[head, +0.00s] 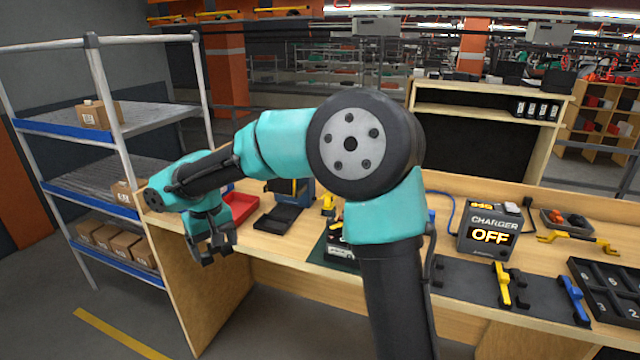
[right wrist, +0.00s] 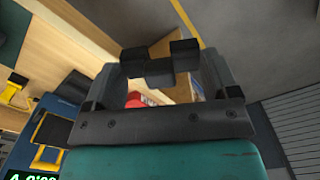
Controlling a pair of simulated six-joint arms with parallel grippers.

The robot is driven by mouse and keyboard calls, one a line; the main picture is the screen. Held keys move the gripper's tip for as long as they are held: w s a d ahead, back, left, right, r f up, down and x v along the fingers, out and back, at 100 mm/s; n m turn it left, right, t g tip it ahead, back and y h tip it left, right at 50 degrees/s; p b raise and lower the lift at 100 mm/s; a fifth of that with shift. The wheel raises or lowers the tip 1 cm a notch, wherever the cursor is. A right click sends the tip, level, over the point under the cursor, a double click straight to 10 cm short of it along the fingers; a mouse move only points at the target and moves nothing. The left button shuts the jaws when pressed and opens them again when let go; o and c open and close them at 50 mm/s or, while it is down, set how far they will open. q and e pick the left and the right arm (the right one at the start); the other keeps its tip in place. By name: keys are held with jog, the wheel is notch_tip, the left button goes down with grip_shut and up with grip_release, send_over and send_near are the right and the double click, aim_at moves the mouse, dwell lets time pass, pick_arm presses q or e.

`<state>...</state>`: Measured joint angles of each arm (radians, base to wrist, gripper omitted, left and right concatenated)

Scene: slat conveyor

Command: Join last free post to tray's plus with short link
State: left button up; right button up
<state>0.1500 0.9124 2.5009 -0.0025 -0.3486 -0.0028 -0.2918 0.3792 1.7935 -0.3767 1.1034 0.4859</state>
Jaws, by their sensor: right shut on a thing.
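My right gripper (head: 212,248) hangs at the left, in front of the bench's left end and clear of the bench top. It is shut on a small dark piece with two block-like ends, which looks like a link (right wrist: 160,70); its full shape is hard to make out in the head view. The battery tray (head: 342,252) sits on a green mat in the bench middle. My right arm covers much of it, so I cannot see its posts or its plus clearly. My left gripper is not in view.
On the bench are a red bin (head: 240,207), a black tray (head: 278,219) and a charger (head: 488,230) reading OFF. Yellow (head: 503,284) and blue (head: 574,300) handled pieces lie at the right. A shelf rack (head: 100,190) with boxes stands left of the bench.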

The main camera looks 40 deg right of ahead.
jog(key=shift+a, duration=0.15)
jog(key=s+d+r+m, duration=0.2)
jog(key=d+m, duration=2.8)
jog(key=d, duration=1.1)
jog(key=shift+s+r+m, duration=0.15)
jog(key=shift+m, duration=0.15)
jog(key=shift+f, duration=2.3)
